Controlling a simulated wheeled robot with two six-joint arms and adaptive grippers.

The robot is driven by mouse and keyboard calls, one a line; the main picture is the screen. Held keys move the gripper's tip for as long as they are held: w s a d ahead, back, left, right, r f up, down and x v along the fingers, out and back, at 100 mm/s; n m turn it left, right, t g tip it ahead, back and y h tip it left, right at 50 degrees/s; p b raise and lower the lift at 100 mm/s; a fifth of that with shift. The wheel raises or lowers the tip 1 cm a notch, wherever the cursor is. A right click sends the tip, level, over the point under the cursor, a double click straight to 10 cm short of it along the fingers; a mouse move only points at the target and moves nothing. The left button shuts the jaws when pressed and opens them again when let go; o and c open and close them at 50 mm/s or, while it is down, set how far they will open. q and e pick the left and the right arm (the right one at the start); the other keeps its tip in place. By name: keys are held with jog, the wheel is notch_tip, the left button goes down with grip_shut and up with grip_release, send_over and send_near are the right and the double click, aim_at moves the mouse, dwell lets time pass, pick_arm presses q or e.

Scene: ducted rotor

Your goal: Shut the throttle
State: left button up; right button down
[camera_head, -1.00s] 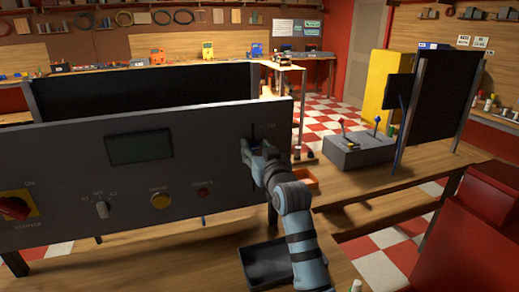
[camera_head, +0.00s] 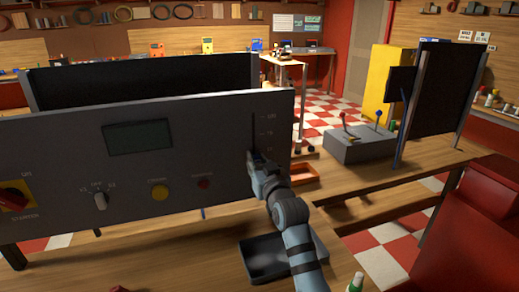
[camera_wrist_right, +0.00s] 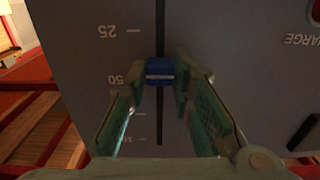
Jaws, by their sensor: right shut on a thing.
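The throttle is a blue slider knob (camera_wrist_right: 160,71) in a dark vertical slot (camera_wrist_right: 160,120) on the grey control panel (camera_head: 60,145). My right gripper (camera_wrist_right: 160,76) is shut on the knob, with a finger on each side of it. The scale beside the slot appears upside down in the right wrist view. The knob is about level with the 50 mark, slightly toward 25. In the head view my right gripper (camera_head: 257,160) covers most of the knob at the panel's right end. My left gripper is not in view.
The panel also carries a dark display (camera_head: 138,138), a red-and-yellow starter switch (camera_head: 14,200), a selector knob (camera_head: 100,200), a yellow button (camera_head: 159,192) and a red one (camera_head: 203,184). A dark tray (camera_head: 250,268) lies on the bench below. A grey lever box (camera_head: 358,146) stands to the right.

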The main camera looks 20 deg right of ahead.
notch_tip(320, 180, down, 9)
jog(key=b, duration=0.2)
jog(key=shift+b, duration=0.4)
jog(key=shift+f, duration=0.1)
jog(key=c, duration=1.4)
grip_release()
jog(key=s, duration=1.2)
jog(key=shift+d, duration=0.35)
